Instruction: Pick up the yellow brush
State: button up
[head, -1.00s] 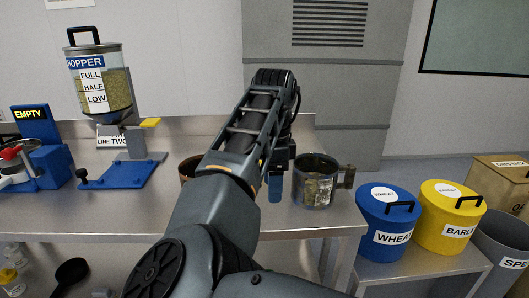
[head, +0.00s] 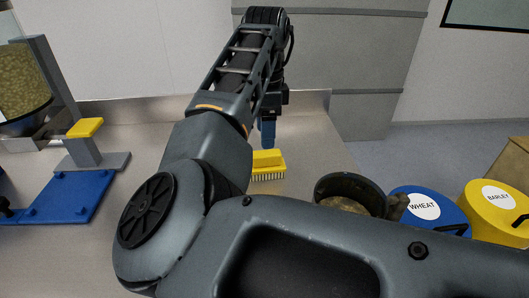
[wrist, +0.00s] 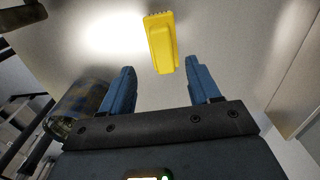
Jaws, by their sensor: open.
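The yellow brush (head: 267,166) lies on the steel bench, with pale bristles along its near lower edge. In the wrist view the yellow brush (wrist: 161,42) lies ahead of my fingertips, centred roughly between them and apart from both. My gripper (wrist: 155,80) is open and empty, with its blue fingers spread. In the head view my gripper (head: 268,134) hangs pointing down, just above the brush in the picture. My arm hides part of the bench to the left of the brush.
Blue wheat bin (head: 425,208) and yellow barley bin (head: 492,208) are at right. A blue stand (head: 62,197) is at left. Bench behind the brush is clear.

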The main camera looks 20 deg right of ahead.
aim_at(266, 152)
jog(key=shift+w+f, duration=0.1)
jog(key=shift+f, duration=0.2)
jog(key=f+p, duration=0.1)
jog(key=f, duration=0.6)
jog(key=shift+d+f+p, duration=0.1)
jog(key=shift+d+p, duration=0.1)
jog(key=shift+p, duration=0.15)
jog(key=shift+c, duration=0.3)
jog(key=c, duration=1)
